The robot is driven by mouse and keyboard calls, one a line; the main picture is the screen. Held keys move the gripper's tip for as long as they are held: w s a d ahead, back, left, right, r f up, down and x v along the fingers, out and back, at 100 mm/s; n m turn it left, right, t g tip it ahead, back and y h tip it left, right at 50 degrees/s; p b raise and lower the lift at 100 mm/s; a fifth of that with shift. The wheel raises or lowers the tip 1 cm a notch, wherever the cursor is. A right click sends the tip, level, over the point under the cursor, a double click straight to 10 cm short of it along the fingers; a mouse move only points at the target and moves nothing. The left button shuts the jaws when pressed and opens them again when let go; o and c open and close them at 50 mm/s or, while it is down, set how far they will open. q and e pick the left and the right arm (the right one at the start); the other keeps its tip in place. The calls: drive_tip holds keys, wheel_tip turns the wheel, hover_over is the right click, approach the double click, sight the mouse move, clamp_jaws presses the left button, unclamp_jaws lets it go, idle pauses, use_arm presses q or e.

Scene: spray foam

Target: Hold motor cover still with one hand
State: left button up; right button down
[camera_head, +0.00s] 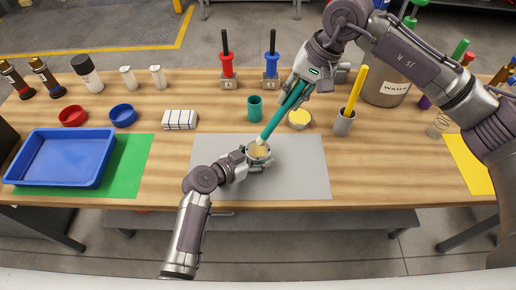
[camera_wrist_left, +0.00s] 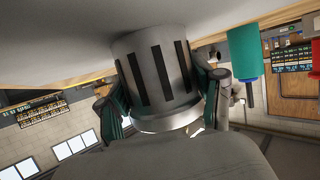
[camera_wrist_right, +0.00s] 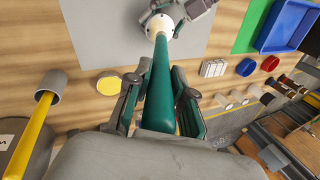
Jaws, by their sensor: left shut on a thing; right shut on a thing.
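The motor cover (camera_head: 258,162) is a grey, slotted cylinder on the grey mat (camera_head: 300,180), with a pale inside visible from above. My left gripper (camera_head: 247,161) is shut on it from the lower left; in the left wrist view the fingers sit on both sides of the motor cover (camera_wrist_left: 152,75). My right gripper (camera_head: 298,91) is shut on a teal-handled tool (camera_head: 283,112), held slanted. Its white tip is at the cover's opening; the right wrist view also shows this tool (camera_wrist_right: 158,90). Whether the tip touches the inside is unclear.
A teal cup (camera_head: 254,108), a yellow-topped round container (camera_head: 299,119) and a grey cup (camera_head: 343,124) with a yellow-handled tool stand behind the mat. A blue tray (camera_head: 62,186) lies at left on a green mat. The mat's right part is clear.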

drive_tip(key=shift+f, duration=0.85)
idle(0.6)
drive_tip(key=shift+a, duration=0.15)
drive_tip(key=shift+a+r, duration=0.1)
drive_tip(key=shift+a, duration=0.7)
drive_tip(key=shift+s, duration=0.9)
drive_tip(key=shift+d, duration=0.15)
drive_tip(key=shift+w+d, duration=0.8)
drive_tip(key=shift+w, duration=0.1)
